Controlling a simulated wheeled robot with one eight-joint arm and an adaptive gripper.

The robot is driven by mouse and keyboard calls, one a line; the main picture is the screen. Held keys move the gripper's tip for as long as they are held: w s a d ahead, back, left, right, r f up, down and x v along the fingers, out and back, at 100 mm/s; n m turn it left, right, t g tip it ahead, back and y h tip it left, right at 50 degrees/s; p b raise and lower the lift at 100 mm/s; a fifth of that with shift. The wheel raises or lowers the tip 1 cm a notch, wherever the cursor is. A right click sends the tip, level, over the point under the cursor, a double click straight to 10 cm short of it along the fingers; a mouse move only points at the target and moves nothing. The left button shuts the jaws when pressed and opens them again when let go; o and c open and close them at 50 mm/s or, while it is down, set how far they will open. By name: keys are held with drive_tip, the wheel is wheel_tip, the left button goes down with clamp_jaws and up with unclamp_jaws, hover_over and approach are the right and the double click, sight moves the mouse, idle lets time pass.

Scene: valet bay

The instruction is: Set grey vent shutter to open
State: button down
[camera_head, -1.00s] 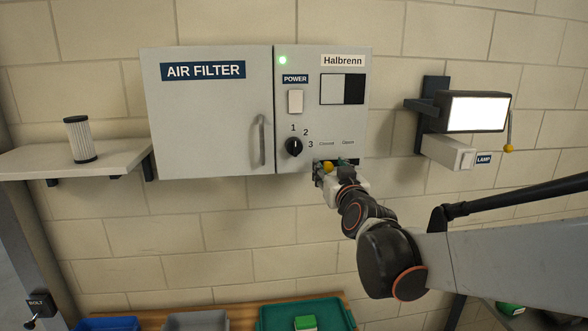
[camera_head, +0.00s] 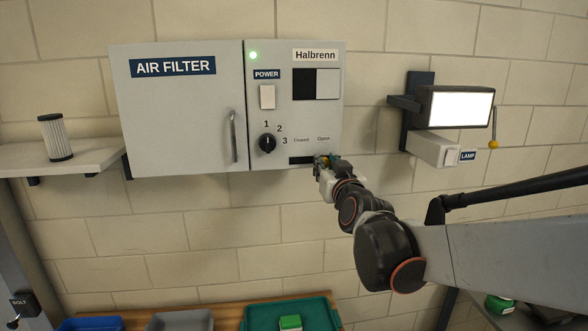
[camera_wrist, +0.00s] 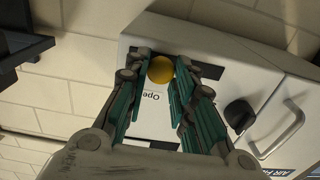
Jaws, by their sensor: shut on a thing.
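The grey vent shutter (camera_head: 328,84) covers the right half of the window on the Halbrenn panel (camera_head: 262,125); the left half is black. Below the Closed and Open labels, a dark slot (camera_head: 301,160) runs along the panel's lower edge. My gripper (camera_head: 322,163) is at the slot's right end, under the Open label. In the wrist view my gripper (camera_wrist: 163,78) has its green fingers on both sides of a yellow knob (camera_wrist: 161,69) and is shut on it. In the head view the fingers largely hide the knob.
A black rotary dial (camera_head: 267,143) and a white power switch (camera_head: 267,97) sit left of the slot. The cabinet door handle (camera_head: 233,136) is further left. A lit lamp (camera_head: 453,108) with a yellow-tipped lever stands out at right. Trays lie below.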

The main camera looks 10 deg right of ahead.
drive_tip(key=c, duration=1.6)
unclamp_jaws()
drive_tip(key=shift+d, duration=0.15)
drive_tip(key=shift+o, duration=1.3)
drive_tip(key=shift+d, duration=0.25)
drive_tip(key=shift+s+a, duration=0.1)
drive_tip(key=shift+a, duration=0.15)
drive_tip(key=s, duration=1.1)
drive_tip(key=shift+s, duration=0.4)
drive_tip(key=shift+d, duration=0.1)
drive_tip(key=s+f+g+b, duration=0.3)
drive_tip(key=s+f+b, duration=0.4)
drive_tip(key=f, duration=1)
drive_tip(key=s+f+g+b, duration=0.4)
drive_tip(key=s+f+b, duration=0.3)
drive_tip(key=f+b, duration=0.7)
drive_tip(key=s+f+g+b, duration=0.4)
drive_tip(key=f+b, duration=0.7)
drive_tip(key=f, duration=0.9)
drive_tip(key=s, duration=0.2)
drive_tip(key=shift+s, duration=0.4)
